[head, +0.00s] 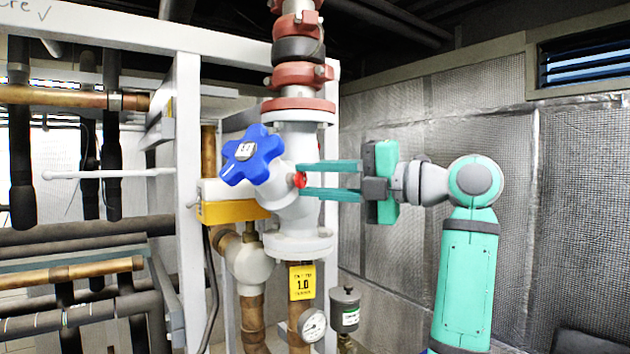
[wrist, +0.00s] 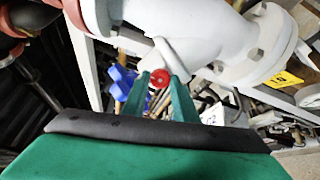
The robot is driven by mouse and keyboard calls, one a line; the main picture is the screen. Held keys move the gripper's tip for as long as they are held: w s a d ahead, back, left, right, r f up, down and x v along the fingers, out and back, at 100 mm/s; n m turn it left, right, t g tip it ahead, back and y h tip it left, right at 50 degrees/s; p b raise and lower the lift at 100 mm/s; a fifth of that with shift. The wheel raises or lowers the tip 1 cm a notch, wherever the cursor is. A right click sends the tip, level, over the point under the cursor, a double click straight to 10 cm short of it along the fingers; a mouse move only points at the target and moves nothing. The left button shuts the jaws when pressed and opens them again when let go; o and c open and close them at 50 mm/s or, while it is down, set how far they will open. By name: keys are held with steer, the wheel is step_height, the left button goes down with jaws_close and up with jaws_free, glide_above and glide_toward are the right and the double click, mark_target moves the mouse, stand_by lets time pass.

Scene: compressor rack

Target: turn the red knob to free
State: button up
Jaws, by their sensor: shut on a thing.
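The red knob (head: 299,180) is a small round part on the side of the white valve body (head: 292,150). My gripper (head: 302,180) reaches in from the right with its two teal fingers level, one above and one below the knob. In the wrist view the red knob (wrist: 160,79) sits between the fingertips (wrist: 160,85), which are shut on it. The knob's markings and its turned position are too small to tell.
A blue star-shaped handwheel (head: 252,155) is just left of the knob. A yellow block (head: 232,211) sits below it. A pressure gauge (head: 312,325) and a grey canister (head: 345,309) stand lower down. A white frame post (head: 187,200) is at left.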

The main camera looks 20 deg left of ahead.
steer(key=shift+f, duration=0.1)
steer(key=o, duration=1.1)
steer(key=shift+c, duration=0.2)
steer(key=s+d, duration=0.2)
steer(key=d, duration=0.8)
steer(key=shift+d, duration=0.35)
